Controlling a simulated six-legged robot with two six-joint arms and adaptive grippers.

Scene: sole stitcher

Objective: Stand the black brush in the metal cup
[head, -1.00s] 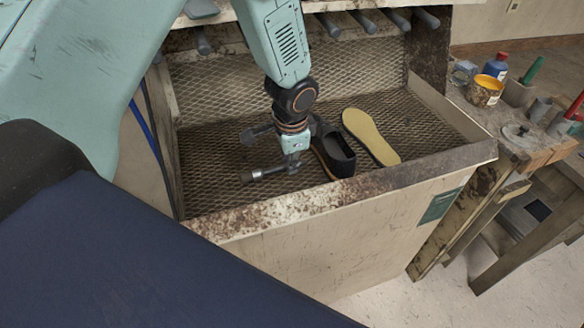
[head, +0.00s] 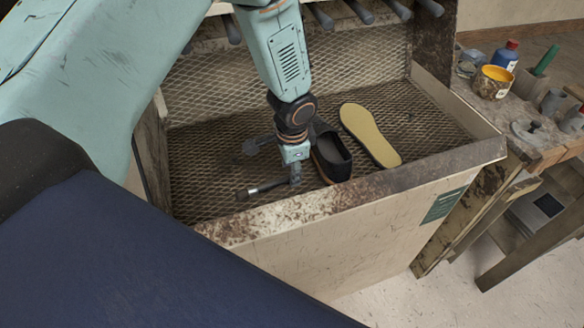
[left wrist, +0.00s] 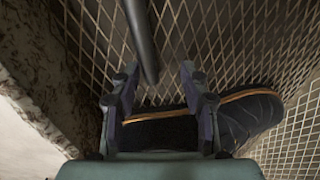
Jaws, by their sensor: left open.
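The black brush (head: 264,188) lies roughly level in the mesh-lined bin, near its front wall, with its pale ferrule and dark tip to the left. My left gripper (head: 294,178) is at the brush's right end, beside the black shoe. In the left wrist view, the open fingers (left wrist: 160,88) stand either side of the end of a dark rod, the brush handle (left wrist: 142,40). I cannot tell whether the brush touches the mesh. A grey cup (head: 551,101) stands on the bench at the right; I cannot be sure it is the metal cup. My right gripper is out of view.
A black shoe (head: 331,155) and a tan insole (head: 369,134) lie in the bin right of the gripper. The bin's worn front wall (head: 350,192) rises close by. The bench also holds a yellow-rimmed pot (head: 492,84), a blue bottle (head: 506,56) and a green-handled tool (head: 546,60).

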